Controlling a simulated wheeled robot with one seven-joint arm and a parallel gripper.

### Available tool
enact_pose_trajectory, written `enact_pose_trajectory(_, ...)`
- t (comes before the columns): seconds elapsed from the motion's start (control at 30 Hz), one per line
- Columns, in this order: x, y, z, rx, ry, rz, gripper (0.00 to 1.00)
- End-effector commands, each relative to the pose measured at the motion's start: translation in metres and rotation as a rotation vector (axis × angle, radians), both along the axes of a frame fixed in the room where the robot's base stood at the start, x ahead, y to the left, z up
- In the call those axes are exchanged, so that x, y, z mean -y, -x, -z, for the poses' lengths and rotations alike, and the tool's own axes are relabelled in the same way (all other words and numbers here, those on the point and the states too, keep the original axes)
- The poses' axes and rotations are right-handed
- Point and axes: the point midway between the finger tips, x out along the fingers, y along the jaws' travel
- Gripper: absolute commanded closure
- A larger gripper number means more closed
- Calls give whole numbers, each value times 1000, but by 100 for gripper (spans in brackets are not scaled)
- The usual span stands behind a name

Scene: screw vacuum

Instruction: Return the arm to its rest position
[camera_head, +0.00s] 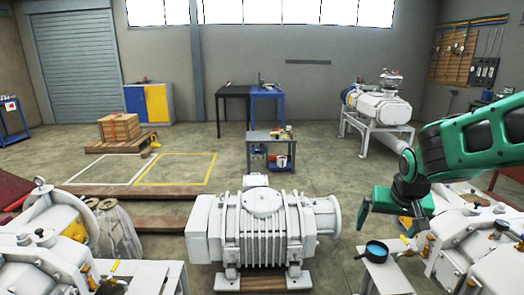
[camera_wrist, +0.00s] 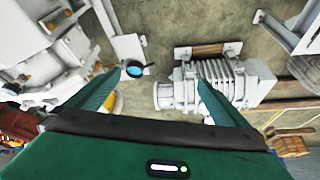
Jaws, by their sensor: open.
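My arm is green with dark joints and reaches in from the right in the head view. My gripper (camera_head: 379,221) hangs over the right side, above a small white stand. In the wrist view, my gripper (camera_wrist: 158,92) shows its two green fingers spread wide apart with nothing between them but the view below. A round dark item with a blue face (camera_head: 376,251) sits on the white stand (camera_head: 385,277), just below the gripper and apart from it. It also shows in the wrist view (camera_wrist: 135,69).
A large white ribbed pump (camera_head: 262,228) stands at front centre, left of my gripper. White machines with orange-yellow fittings stand at front right (camera_head: 470,240) and front left (camera_head: 50,245). A grey cart (camera_head: 270,150) is behind.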

Motion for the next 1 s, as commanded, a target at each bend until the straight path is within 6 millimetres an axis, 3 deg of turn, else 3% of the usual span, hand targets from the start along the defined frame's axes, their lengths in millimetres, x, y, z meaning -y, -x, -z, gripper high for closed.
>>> enact_pose_trajectory(0.1,-14,39,-12,-8,-4,-82,0)
enact_pose_trajectory(0.4,-42,120,-21,-37,8,-265,0)
enact_pose_trajectory(0.43,-37,127,-20,-49,7,-255,0)
enact_pose_trajectory(0.57,15,170,-11,-167,-24,-76,0)
enact_pose_trajectory(0.7,50,224,-5,-282,-79,97,0)
enact_pose_trajectory(0.83,66,265,-2,-364,-136,216,0)
enact_pose_trajectory(1.0,73,287,-1,-405,-169,279,0)
